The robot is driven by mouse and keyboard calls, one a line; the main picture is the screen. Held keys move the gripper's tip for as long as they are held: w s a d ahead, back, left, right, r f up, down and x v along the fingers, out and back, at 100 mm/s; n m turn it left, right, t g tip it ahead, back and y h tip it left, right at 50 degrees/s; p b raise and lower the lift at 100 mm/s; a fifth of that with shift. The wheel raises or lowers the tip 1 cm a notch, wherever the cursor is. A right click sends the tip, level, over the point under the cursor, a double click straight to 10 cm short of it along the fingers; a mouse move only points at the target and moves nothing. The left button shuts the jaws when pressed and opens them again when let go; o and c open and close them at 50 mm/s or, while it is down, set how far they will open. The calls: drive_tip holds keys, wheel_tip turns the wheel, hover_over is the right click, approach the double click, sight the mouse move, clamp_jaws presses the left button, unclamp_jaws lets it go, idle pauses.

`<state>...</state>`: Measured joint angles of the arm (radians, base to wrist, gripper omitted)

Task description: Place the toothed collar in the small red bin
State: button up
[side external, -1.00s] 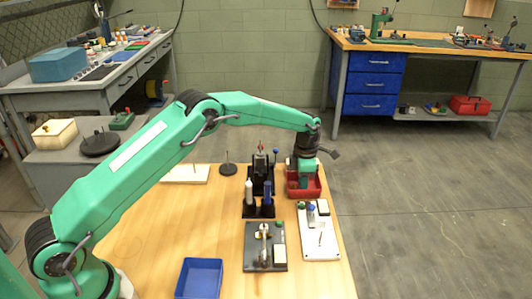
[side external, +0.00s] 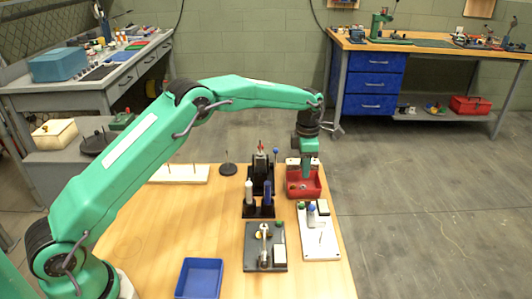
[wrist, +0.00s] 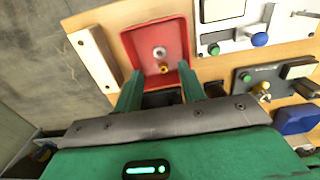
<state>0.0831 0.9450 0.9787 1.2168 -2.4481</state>
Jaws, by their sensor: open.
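The small red bin (side external: 316,192) stands at the back right of the wooden table; it also shows in the wrist view (wrist: 134,42). My gripper (side external: 306,174) is just above it, pointing down, with its fingers open and apart in the wrist view (wrist: 160,84). Inside the bin lie a grey metal ring (wrist: 159,52) and a small brass-coloured piece (wrist: 164,69), close together on its floor. Neither is between my fingertips. The teeth are too small to make out, so I cannot tell which one is the toothed collar.
A white board (side external: 319,240) with knobs lies in front of the bin. A dark holder (side external: 258,211) with upright tools stands to its left. A grey fixture plate (side external: 280,258) and a blue tray (side external: 199,278) are nearer. The table's left middle is clear.

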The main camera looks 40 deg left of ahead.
wheel_tip(320, 180, up, 6)
drive_tip(key=shift+f, duration=0.15)
idle(0.7)
drive_tip(key=s+a+r+m+t, duration=0.2)
drive_tip(key=s+r+m, duration=0.5)
drive_tip(key=s+r, duration=0.15)
drive_tip(key=s+a+r+m+t, duration=0.1)
drive_tip(key=s+a+r+m, duration=0.1)
drive_tip(key=s+r+m, duration=0.7)
drive_tip(key=s+f+m+t, duration=0.1)
drive_tip(key=s+f+m, duration=0.1)
drive_tip(key=s, duration=0.5)
drive_tip(key=s+f+m, duration=0.1)
drive_tip(key=s+m, duration=0.4)
drive_tip(key=s, duration=0.2)
drive_tip(key=s+a+f+m+t, duration=0.1)
drive_tip(key=s+m, duration=0.3)
drive_tip(key=s, duration=0.4)
drive_tip(key=shift+f+t, duration=0.3)
drive_tip(key=shift+f, duration=0.55)
